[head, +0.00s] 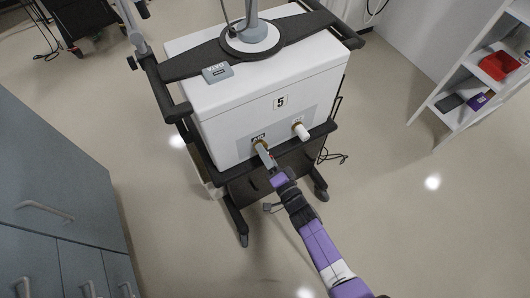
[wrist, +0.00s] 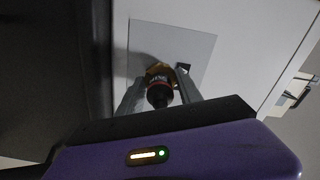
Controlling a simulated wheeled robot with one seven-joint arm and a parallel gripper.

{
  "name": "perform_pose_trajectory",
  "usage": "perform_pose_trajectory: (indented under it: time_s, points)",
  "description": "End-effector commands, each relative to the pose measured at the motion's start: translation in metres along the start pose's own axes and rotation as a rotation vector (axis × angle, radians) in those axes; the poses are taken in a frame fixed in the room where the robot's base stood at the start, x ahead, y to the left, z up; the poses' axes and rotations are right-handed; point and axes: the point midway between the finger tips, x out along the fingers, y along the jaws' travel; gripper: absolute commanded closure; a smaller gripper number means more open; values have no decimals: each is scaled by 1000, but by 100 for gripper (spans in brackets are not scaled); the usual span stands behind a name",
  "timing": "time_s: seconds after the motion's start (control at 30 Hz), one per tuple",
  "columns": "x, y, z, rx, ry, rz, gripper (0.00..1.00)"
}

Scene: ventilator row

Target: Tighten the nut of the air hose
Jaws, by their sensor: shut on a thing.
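The white ventilator (head: 255,100) marked "5" stands on a dark wheeled cart. A grey panel on its front carries a port with "AIR" lettering above it and a white-tipped port (head: 300,130) to its right. My gripper (head: 264,152) reaches the left port from the front. In the wrist view, the two fingers of my gripper (wrist: 160,90) are on either side of a brass-coloured nut (wrist: 157,70) with a dark, red-banded hose end (wrist: 159,92) below it. The fingers are shut on the nut. The far side of the nut is hidden.
Grey drawer cabinets (head: 50,200) stand at the left. A white shelf (head: 480,75) with a red bin is at the right. The cart's dark handle rails (head: 165,90) flank the ventilator. The floor on the right is clear, apart from a cable by the cart.

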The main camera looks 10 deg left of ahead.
Motion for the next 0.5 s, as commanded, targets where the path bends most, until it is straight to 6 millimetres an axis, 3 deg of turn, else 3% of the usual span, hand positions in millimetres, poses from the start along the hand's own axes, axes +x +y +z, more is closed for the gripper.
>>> perform_pose_trajectory:
  time_s: [0.5]
  points:
    - [-1,1,2,165,-2,3,98]
